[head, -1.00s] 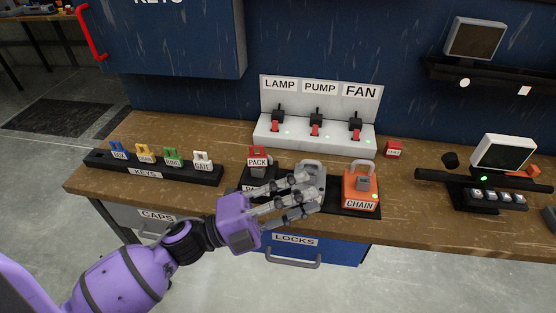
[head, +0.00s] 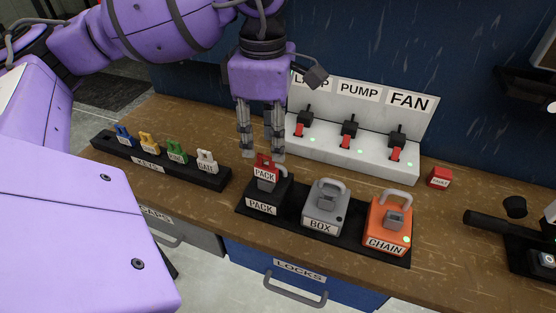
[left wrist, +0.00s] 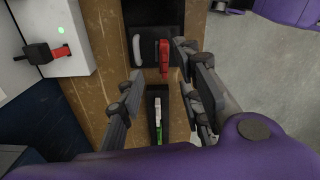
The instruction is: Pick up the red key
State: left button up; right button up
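The red key (head: 265,170), labelled PACK, stands upright in the black PACK lock (head: 263,197) at the left end of the lock tray. In the left wrist view the red key (left wrist: 164,58) shows between and ahead of the fingers. My left gripper (head: 261,152) points down just above and behind the key, its fingers spread and nothing held. The left gripper (left wrist: 165,90) also looks open in the left wrist view. Whether a finger touches the key cannot be told. My right gripper is not in view.
Right of the PACK lock stand the grey BOX lock (head: 322,208) and orange CHAIN lock (head: 386,224). A key rack (head: 165,172) with blue, yellow, green and white keys is at left. The switch panel (head: 365,147) stands close behind. A red block (head: 439,178) lies at right.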

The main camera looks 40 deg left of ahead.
aim_at(266, 157)
pick_arm(q)
jog(key=f, duration=0.7)
jog(key=shift+s+a+f+p, duration=0.1)
jog(key=shift+s+f+p, duration=0.15)
jog(key=shift+p, duration=0.15)
grip_shut()
